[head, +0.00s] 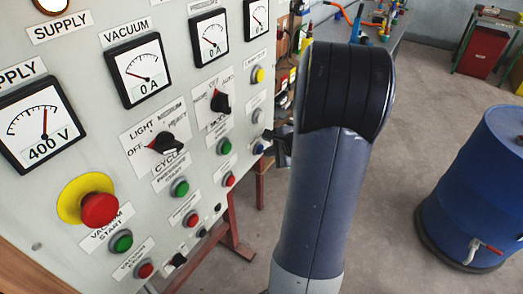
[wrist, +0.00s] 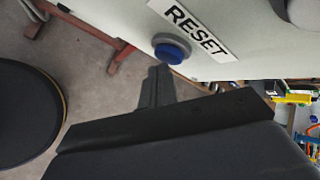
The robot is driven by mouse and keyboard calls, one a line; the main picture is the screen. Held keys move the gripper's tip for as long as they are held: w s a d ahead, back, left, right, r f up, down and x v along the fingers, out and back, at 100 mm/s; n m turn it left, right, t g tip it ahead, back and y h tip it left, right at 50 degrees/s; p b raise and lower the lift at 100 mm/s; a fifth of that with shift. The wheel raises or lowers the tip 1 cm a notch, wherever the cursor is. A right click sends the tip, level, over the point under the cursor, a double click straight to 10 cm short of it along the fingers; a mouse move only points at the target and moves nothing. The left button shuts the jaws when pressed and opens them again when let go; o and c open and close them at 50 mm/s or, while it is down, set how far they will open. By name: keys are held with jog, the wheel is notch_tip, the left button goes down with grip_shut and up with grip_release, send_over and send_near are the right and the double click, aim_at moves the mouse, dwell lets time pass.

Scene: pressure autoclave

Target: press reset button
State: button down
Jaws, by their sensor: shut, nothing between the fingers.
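The reset button is a blue round button (wrist: 169,50) in a grey ring on the pale panel, beside a white label (wrist: 200,32) reading RESET. In the head view the blue button (head: 259,148) shows small at the panel's right edge. My gripper (wrist: 158,70) is shut and empty, its tips close to the button's lower left edge in the wrist view. I cannot tell whether they touch it. In the head view my gripper (head: 270,137) is mostly hidden behind my arm, close by the button.
The panel (head: 80,165) carries gauges, knobs, a red emergency stop (head: 99,209) and several green and red buttons. A blue barrel (head: 480,185) stands on the floor at right. Red metal legs (head: 232,235) stand below the panel. The floor between is clear.

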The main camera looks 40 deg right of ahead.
jog(key=shift+w+a, duration=0.15)
jog(key=shift+w, duration=0.2)
dwell(0.3)
dwell(0.4)
jog(key=shift+s+d+b, duration=0.35)
jog(key=shift+s, duration=0.45)
jog(key=s, duration=0.1)
jog(key=s+d, duration=0.1)
jog(key=s, duration=0.1)
jog(key=s+d+b, duration=0.1)
jog(key=shift+s, duration=0.35)
dwell(0.3)
